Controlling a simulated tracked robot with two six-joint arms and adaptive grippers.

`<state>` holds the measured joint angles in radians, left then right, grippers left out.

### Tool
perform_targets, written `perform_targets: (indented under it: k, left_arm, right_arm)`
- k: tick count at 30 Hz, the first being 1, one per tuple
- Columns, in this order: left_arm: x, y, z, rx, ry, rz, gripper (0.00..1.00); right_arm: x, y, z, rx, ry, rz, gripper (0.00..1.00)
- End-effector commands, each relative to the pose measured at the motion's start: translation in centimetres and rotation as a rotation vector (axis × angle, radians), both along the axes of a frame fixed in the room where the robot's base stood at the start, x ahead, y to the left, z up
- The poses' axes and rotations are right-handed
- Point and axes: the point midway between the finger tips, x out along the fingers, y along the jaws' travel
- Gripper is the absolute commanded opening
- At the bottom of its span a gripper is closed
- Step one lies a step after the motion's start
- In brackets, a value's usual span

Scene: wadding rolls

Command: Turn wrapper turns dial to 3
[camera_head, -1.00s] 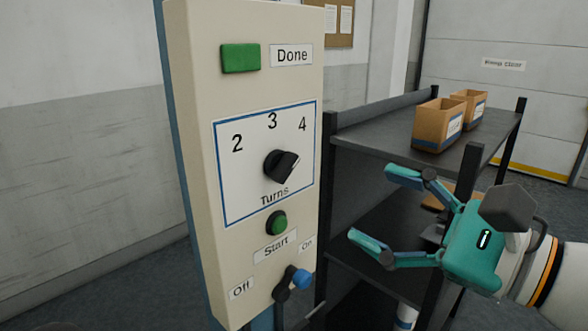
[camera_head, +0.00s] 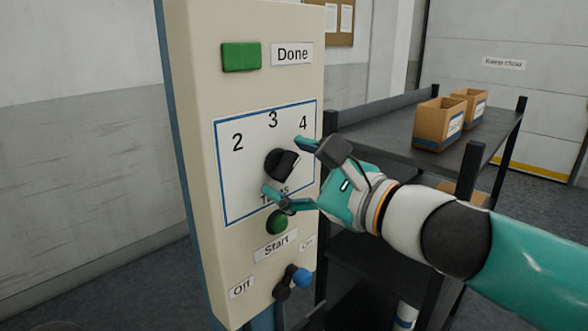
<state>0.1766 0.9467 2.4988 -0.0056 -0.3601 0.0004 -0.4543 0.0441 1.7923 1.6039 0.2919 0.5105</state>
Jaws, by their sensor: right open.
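The Turns dial (camera_head: 279,161) is a black knob on a white, blue-edged plate marked 2, 3 and 4. Its raised grip slants toward the upper right, on the side of the 4. My right gripper (camera_head: 283,166) is open at the dial, one finger above it near the 4 and the other below it over the Turns label. I cannot tell whether the fingers touch the knob. My left gripper is not in view.
The beige panel (camera_head: 198,120) also carries a green Done lamp (camera_head: 240,57), a green Start button (camera_head: 277,222) just below the lower finger, and a blue-tipped Off/On lever (camera_head: 301,277). A dark shelf (camera_head: 390,140) with cardboard boxes (camera_head: 438,125) stands to the right.

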Motion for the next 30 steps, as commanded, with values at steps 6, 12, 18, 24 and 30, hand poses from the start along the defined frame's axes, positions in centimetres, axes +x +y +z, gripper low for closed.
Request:
perform_targets:
  k: [6, 12, 18, 24, 30]
  left_arm:
    - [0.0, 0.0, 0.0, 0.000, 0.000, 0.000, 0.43]
    - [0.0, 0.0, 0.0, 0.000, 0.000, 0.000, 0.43]
    - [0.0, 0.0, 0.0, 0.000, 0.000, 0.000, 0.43]
    - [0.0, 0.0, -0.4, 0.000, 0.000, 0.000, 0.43]
    - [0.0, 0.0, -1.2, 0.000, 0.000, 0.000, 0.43]
  right_arm:
    - [0.0, 0.0, 0.0, -0.001, 0.001, -0.001, 0.63]
    - [0.0, -0.1, 0.0, -0.001, 0.001, -0.001, 0.30]
    - [0.0, -0.1, -0.1, -0.002, -0.001, -0.001, 0.15]
    - [0.0, -0.1, -0.2, -0.023, -0.021, 0.000, 0.15]
    - [0.0, -0.1, -0.3, -0.087, -0.085, -0.001, 0.15]
